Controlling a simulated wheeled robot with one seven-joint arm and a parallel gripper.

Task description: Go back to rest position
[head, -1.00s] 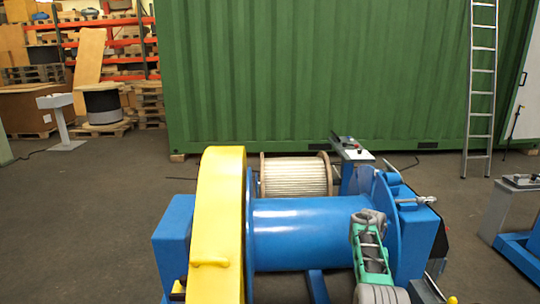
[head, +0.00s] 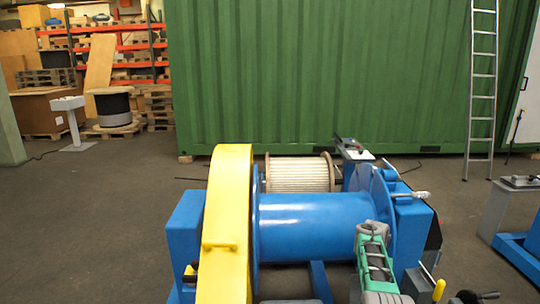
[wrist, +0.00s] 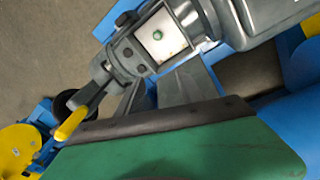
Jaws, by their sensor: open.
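My arm (head: 374,258), green and grey, reaches up from the bottom in the head view, in front of the right end of the blue drum (head: 312,225). In the wrist view, two grey fingers of my gripper (wrist: 162,90) show apart beyond a green plate with a dark edge. I see nothing held between them. A grey metal mechanism (wrist: 145,45) with a yellow-handled lever (wrist: 72,122) lies beyond the fingers. Whether it touches them cannot be told. The fingertips are not clear in the head view.
A yellow guard (head: 228,215) stands at the drum's left end. A wooden cable reel (head: 300,174) is behind the drum. A crank (head: 478,296) sticks out at lower right. A grey-topped stand (head: 515,190) is at right. A green container (head: 320,75) and ladder (head: 482,90) stand behind. Floor at left is clear.

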